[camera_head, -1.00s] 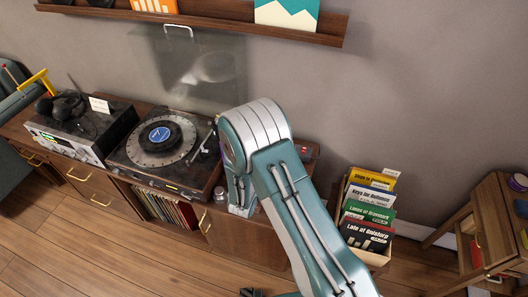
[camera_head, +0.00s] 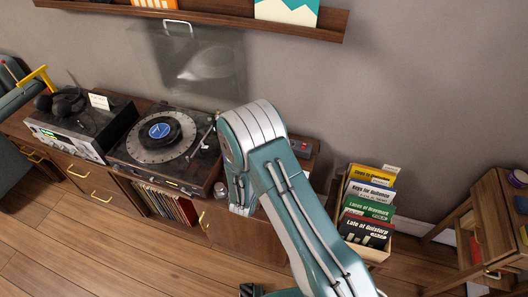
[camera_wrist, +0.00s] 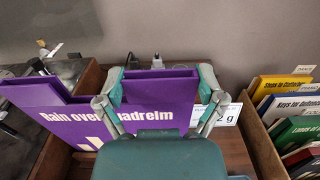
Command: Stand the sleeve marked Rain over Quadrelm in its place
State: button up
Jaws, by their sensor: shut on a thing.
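The purple sleeve marked Rain over Quadrelm (camera_wrist: 45,95) shows in the wrist view, its white lettering facing the camera. My gripper (camera_wrist: 160,88) is shut on it, with one teal fingertip toward each side of its upper part. The sleeve is above the wooden cabinet top. In the head view my arm hides the gripper and the sleeve. The wooden crate (camera_head: 372,253) stands right of my arm, holding yellow, white, green and black sleeves with tabs. In the wrist view the crate (camera_wrist: 262,140) is to the right of the held sleeve, apart from it.
The turntable (camera_head: 165,140) and amplifier (camera_head: 75,130) stand left on the cabinet. A white card (camera_wrist: 230,115) is partly hidden behind the held sleeve. A wooden stand (camera_head: 490,225) is at the far right. A wall shelf (camera_head: 215,17) runs above. Floor in front is open.

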jog(key=shift+f, duration=0.5)
jog(key=o, duration=0.6)
jog(key=shift+o, duration=0.2)
jog(key=v, duration=1.2)
jog(key=shift+f, duration=0.2)
